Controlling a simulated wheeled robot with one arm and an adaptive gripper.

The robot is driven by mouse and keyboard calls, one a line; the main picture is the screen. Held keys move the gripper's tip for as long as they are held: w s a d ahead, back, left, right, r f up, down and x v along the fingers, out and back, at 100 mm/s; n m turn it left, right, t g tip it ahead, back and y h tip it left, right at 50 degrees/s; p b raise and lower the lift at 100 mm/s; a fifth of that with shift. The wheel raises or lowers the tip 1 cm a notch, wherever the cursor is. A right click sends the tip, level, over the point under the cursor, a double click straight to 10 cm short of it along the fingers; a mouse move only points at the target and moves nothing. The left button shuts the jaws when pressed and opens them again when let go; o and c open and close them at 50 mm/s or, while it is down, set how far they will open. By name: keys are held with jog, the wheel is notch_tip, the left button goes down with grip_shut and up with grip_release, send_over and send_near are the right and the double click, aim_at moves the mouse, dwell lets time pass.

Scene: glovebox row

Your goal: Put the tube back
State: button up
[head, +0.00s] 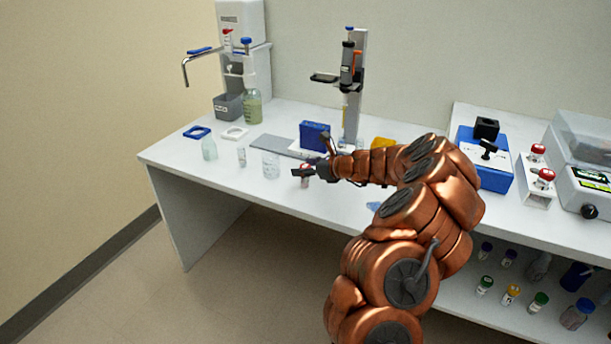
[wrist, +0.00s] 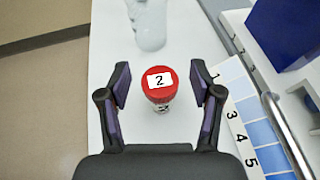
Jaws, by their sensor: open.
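A tube with a red cap (wrist: 160,84) marked "2" stands upright on the white bench, seen from above in the wrist view. My gripper (wrist: 160,88) is open, with one finger on each side of the cap and a visible gap on both sides. In the head view my gripper (head: 309,171) is low over the bench's front part, and only a little of the tube shows below it. A numbered strip (wrist: 246,125) with white and blue bands lies just right of the tube; the digits 1, 3, 4 and 5 show, and my finger covers part of it.
A blue box (head: 314,135) stands behind my gripper, near a tall stand (head: 355,85). The bench's front edge is near.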

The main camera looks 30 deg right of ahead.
jog(key=c, duration=1.2)
jog(key=shift+r, duration=0.1)
